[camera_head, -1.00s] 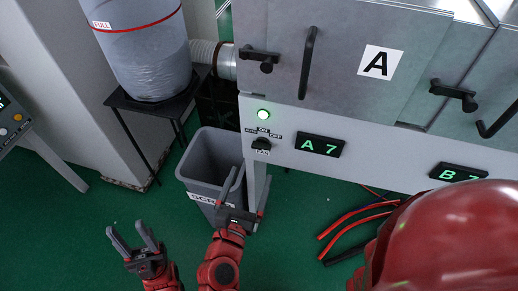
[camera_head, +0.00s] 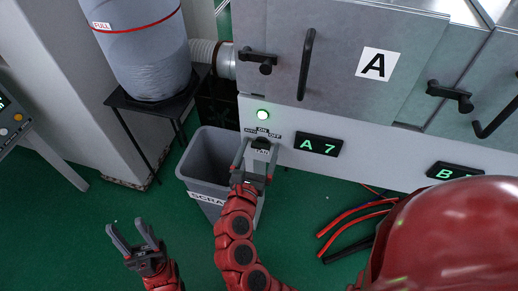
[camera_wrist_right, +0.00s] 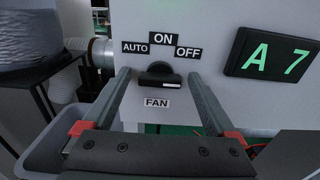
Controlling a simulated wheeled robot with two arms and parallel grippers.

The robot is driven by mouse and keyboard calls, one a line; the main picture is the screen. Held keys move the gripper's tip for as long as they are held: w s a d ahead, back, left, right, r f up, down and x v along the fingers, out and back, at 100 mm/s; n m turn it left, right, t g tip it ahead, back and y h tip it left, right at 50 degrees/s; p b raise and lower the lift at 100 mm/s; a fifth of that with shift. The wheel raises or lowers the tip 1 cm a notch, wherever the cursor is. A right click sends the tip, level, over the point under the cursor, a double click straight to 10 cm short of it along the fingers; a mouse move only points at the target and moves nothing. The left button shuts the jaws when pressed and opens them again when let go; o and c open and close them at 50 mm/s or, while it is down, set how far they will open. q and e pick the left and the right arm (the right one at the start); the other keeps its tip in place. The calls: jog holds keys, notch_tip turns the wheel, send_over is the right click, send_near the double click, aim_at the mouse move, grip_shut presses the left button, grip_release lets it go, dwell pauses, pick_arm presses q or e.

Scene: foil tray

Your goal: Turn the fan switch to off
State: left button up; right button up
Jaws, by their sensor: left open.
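The black fan switch (camera_head: 262,143) is on the white panel front, below the lit green lamp. In the right wrist view the switch knob (camera_wrist_right: 160,74) sits under the AUTO, ON and OFF labels and above the FAN label (camera_wrist_right: 157,103). A white mark shows on its lower right; I cannot tell which label it points to. The OFF label (camera_wrist_right: 187,53) is at upper right. My right gripper (camera_head: 258,150) is open, its fingers on either side of the knob, with gaps showing between. My left gripper (camera_head: 128,226) is open and empty, low over the floor.
A grey scrap bin (camera_head: 208,158) stands just left of and below the switch. The A 7 display (camera_head: 318,145) is right of it. Red, blue and black cables (camera_head: 350,222) lie on the green floor. A black stand (camera_head: 160,100) holds a bag at left.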

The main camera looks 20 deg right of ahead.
jog(key=c, duration=1.2)
jog(key=shift+c, duration=0.2)
jog(key=shift+n, duration=0.4)
jog(key=shift+d+n, duration=0.1)
jog(key=shift+n, duration=0.4)
jog(key=n+p, duration=0.2)
jog(key=n, duration=0.2)
jog(key=shift+n+p, duration=0.75)
jog(key=shift+n, duration=0.75)
jog(key=shift+a, duration=0.2)
jog(key=o, duration=1.4)
